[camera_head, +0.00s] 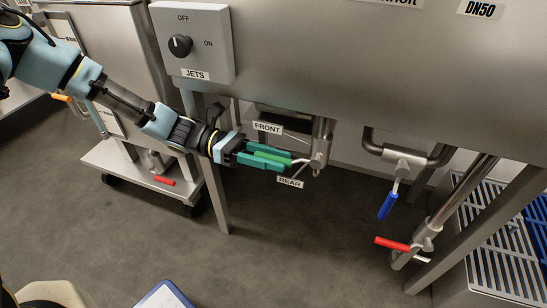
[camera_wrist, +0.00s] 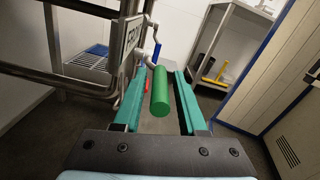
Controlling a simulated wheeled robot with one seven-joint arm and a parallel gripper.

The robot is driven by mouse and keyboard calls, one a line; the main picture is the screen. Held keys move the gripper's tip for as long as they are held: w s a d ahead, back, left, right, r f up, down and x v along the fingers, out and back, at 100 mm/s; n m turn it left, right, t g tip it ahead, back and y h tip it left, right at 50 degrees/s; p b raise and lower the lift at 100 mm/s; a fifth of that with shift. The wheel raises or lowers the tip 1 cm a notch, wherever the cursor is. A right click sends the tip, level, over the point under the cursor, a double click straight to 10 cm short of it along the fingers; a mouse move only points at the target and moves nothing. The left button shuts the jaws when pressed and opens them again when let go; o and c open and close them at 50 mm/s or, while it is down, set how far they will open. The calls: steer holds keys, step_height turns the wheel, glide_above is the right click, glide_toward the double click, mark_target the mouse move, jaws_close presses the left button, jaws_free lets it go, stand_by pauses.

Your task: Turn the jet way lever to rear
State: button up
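The jet way lever has a green cylindrical handle (camera_head: 272,157) on a bent metal rod joined to a steel valve (camera_head: 319,150) under the tank. The handle points left, between the FRONT label (camera_head: 267,127) and the REAR label (camera_head: 290,182). My gripper (camera_head: 282,160) reaches in from the left with its teal fingers on either side of the handle. In the wrist view, the green handle (camera_wrist: 160,92) lies between the open fingers (camera_wrist: 158,98), with a gap visible on each side.
A JETS switch box (camera_head: 190,45) is mounted above my arm. A blue-handled valve (camera_head: 388,205) and a red-handled valve (camera_head: 393,244) stand to the right. A tank leg (camera_head: 212,185) is close below my wrist. The floor (camera_head: 290,250) below is open.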

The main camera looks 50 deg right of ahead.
jaws_close()
stand_by(1.1)
